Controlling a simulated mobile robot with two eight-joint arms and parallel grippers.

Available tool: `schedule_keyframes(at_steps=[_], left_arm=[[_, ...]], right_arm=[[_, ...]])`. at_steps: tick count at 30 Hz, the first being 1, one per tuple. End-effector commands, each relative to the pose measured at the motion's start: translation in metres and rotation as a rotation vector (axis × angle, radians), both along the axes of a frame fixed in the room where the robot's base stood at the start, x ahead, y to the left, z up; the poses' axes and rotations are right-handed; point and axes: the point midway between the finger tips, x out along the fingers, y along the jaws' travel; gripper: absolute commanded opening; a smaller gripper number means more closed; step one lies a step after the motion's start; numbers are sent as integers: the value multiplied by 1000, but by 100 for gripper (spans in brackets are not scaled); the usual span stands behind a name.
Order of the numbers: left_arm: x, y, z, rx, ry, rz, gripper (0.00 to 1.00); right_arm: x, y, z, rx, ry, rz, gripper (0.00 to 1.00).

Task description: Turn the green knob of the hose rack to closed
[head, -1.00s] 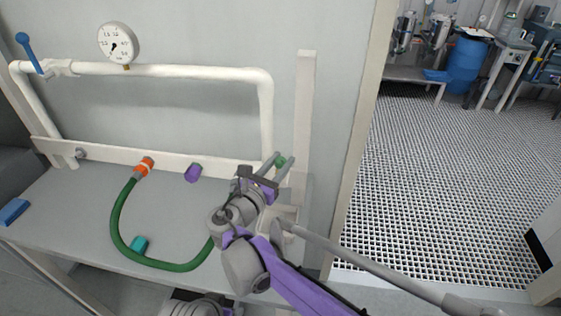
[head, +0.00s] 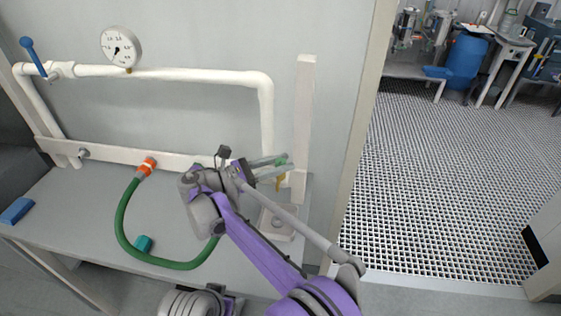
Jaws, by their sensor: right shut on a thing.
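The hose rack is a white pipe frame (head: 170,72) on a grey bench against the wall. Its green knob (head: 282,160) shows as a small patch at the rack's lower right, by the foot of the right vertical pipe. My right gripper (head: 278,168) is shut on the green knob, its two grey fingers coming from the left, one above the other. The fingers cover much of the knob, so its exact angle cannot be told. A small yellow part (head: 280,183) shows just below the fingers.
A green hose (head: 122,220) loops over the bench from an orange coupling (head: 147,166). A teal block (head: 143,243) lies beside it and a blue block (head: 16,211) at the left. A gauge (head: 121,47) and a blue-handled valve (head: 33,55) sit on the upper pipe.

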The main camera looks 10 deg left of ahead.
Motion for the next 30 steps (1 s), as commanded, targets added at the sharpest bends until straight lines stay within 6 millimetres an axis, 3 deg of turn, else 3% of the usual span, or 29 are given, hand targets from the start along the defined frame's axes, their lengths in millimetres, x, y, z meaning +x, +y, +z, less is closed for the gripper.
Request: schedule_keyframes(at_steps=[14,15,20,30], left_arm=[[0,0,1,0,0,0,67],[0,0,1,0,0,0,67],[0,0,1,0,0,0,67],[0,0,1,0,0,0,67]], right_arm=[[0,0,0,0,0,-17,0],[0,0,0,0,0,-17,38],[0,0,0,0,0,-16,67],[0,0,0,0,0,-16,67]])
